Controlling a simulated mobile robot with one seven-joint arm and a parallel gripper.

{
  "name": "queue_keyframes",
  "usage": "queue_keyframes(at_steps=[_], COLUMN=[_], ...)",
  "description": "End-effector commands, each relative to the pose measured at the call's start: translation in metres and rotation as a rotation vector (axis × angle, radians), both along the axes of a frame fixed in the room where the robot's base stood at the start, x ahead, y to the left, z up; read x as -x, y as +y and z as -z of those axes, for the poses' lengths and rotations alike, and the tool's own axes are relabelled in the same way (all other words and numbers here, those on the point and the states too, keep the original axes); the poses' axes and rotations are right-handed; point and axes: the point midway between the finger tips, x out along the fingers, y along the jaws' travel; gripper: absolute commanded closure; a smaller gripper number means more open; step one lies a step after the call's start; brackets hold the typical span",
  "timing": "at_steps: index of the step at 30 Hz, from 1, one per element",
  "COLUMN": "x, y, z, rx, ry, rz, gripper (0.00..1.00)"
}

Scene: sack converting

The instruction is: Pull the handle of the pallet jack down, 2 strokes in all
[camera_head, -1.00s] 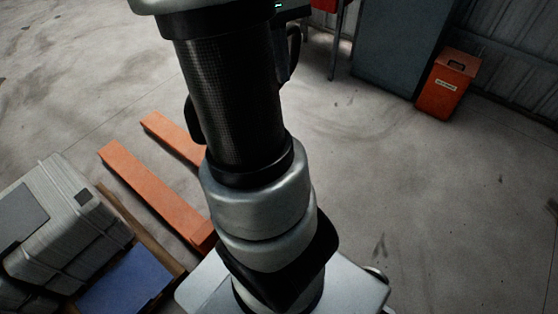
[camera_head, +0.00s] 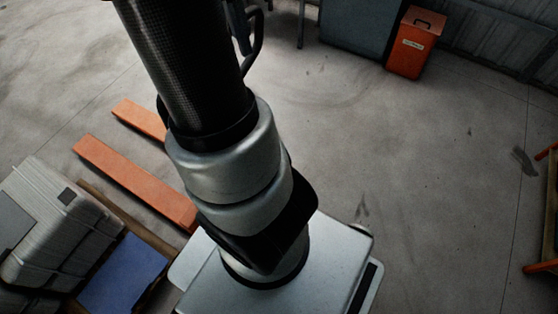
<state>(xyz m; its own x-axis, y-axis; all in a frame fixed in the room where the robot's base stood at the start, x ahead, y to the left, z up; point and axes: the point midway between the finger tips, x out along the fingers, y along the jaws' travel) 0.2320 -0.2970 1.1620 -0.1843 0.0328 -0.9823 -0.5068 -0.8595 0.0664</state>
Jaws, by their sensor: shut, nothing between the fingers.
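The pallet jack shows only as two orange forks (camera_head: 135,180) low on the floor at the left. My arm covers their right part. I cannot make out the jack's handle. A dark loop beside my arm near the top is too unclear to name. My arm runs from the bottom middle up out of the top edge, and my gripper is outside the picture.
Grey cases (camera_head: 60,225) and a blue flat item (camera_head: 124,272) lie on a wooden pallet at the lower left. An orange bin (camera_head: 412,45) stands beside a grey cabinet (camera_head: 360,22) at the back. An orange frame (camera_head: 552,205) is at the right edge. Open floor lies right of my arm.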

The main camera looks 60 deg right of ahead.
Motion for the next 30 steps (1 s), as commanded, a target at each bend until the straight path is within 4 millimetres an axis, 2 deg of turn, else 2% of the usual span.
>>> queue_keyframes(at_steps=[1,18,21,30], x=[-0.079,-0.078,-0.078,-0.073], y=[-0.004,-0.004,-0.004,-0.005], z=[-0.050,-0.109,-0.112,-0.106], rx=[0.037,0.037,0.036,0.033], ry=[-0.215,-0.218,-0.214,-0.203], rz=[-0.004,-0.006,-0.006,0.002], gripper=[1.00,1.00,1.00,1.00])
